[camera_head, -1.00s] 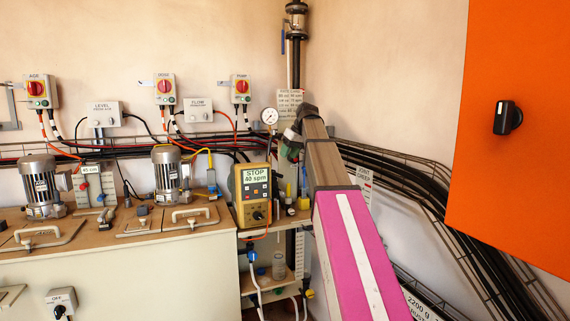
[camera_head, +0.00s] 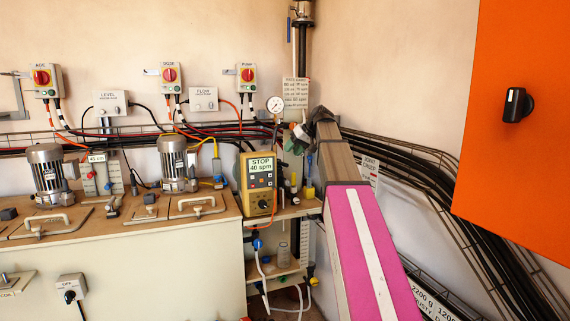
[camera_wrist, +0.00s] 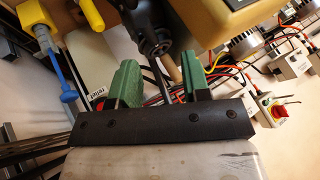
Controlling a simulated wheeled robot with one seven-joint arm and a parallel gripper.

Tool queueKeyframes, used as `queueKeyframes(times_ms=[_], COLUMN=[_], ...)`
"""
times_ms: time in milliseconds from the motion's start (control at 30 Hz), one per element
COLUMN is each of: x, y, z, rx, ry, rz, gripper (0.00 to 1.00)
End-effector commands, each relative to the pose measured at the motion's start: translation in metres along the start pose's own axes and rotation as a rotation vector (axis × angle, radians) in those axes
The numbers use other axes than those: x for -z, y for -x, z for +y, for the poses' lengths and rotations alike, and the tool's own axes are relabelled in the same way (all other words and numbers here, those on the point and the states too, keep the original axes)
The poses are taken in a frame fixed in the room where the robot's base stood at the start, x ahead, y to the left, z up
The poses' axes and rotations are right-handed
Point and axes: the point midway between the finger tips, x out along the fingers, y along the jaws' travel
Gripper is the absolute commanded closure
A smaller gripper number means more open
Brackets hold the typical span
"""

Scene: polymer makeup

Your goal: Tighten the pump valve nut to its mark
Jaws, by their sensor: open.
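The dosing pump (camera_head: 257,184) is a yellow box with a "STOP 40 spm" display, on the shelf right of the tank. My gripper (camera_head: 294,143) is in front of the wall to the right of the pump, largely hidden by my arm. In the wrist view my gripper (camera_wrist: 160,78) has its two green fingers spread, with nothing clamped between them. A dark rounded fitting (camera_wrist: 152,32) lies beyond and between the fingertips, with a thin dark rod below it. I cannot tell whether it is the valve nut. No mark is readable.
A pressure gauge (camera_head: 275,104) stands just left of my gripper. A yellow connector (camera_wrist: 35,28) and a blue one (camera_wrist: 60,84) sit left of the fingers. Black cables (camera_head: 420,180) run along the right wall; an orange cabinet (camera_head: 520,100) juts in at right.

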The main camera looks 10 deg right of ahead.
Motion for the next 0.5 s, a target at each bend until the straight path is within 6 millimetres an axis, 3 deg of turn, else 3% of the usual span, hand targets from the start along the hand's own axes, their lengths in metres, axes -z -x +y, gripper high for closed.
queueKeyframes(times_ms=[33,200,500], x=[-0.013,-0.029,-0.051], y=[-0.011,-0.030,-0.034], z=[0.003,0.013,0.035], rx=[0.056,0.259,0.550], ry=[-0.056,-0.267,-0.614], rz=[0.052,0.236,0.466], gripper=[0.57,0.57,0.57])
